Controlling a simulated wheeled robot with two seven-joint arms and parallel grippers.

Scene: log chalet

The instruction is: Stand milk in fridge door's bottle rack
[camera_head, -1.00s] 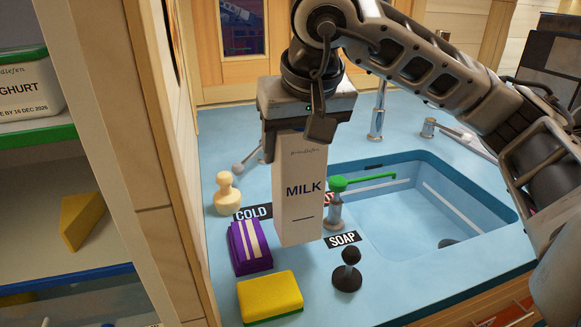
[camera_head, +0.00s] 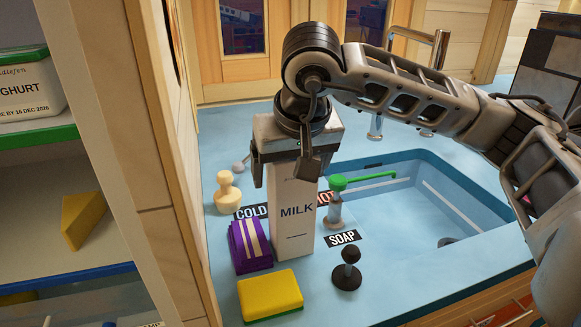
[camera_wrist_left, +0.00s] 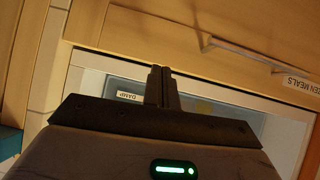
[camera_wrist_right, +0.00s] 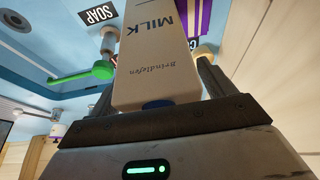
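The milk carton (camera_head: 293,228), tall and pale beige with "MILK" on its front, is upright over the counter left of the sink. My right gripper (camera_head: 283,170) comes down from above with its fingers on both sides of the carton's top. In the right wrist view the carton (camera_wrist_right: 158,50) fills the space between the fingers (camera_wrist_right: 158,95). I cannot tell whether its base touches the counter. The open fridge (camera_head: 60,133) shows at the left edge with its shelves; the door's bottle rack is not identifiable. My left gripper (camera_wrist_left: 161,85) is shut and empty in its wrist view.
The sink (camera_head: 430,215) lies right. A wooden panel (camera_head: 150,180) separates fridge and counter.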

